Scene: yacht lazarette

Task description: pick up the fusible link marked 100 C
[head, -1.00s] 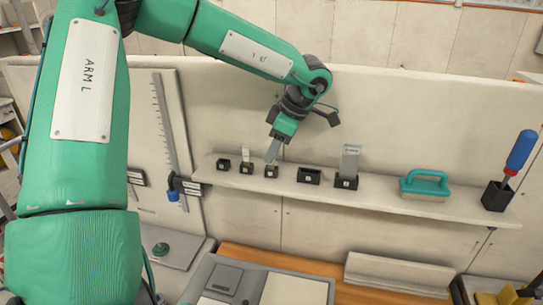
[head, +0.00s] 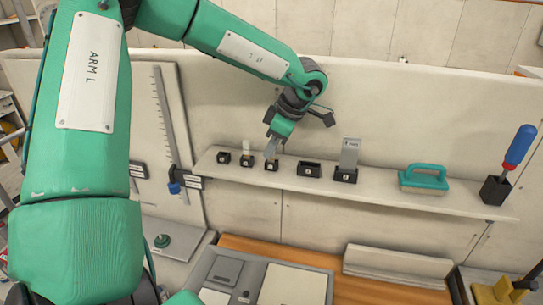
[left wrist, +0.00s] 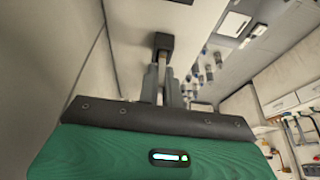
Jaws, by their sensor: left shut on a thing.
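My left gripper (head: 270,152) points down at the third small black holder (head: 271,166) on the shelf. It is shut on a small, thin link standing in that holder. In the left wrist view, the narrow pale link (left wrist: 161,67) shows between my two grey fingers, with the black holder (left wrist: 163,42) just beyond the tips. The fingers hide most of the link, and no 100 C marking can be read. Another small pale link (head: 248,147) stands in the second holder (head: 246,161). My right gripper is not in view.
The narrow shelf (head: 385,191) also carries two holders that look empty (head: 223,158) (head: 309,169), a holder with a tall grey plate (head: 349,153), a teal-handled brush (head: 424,178) and a blue screwdriver (head: 519,146) in a black cup. A pale wall stands close behind.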

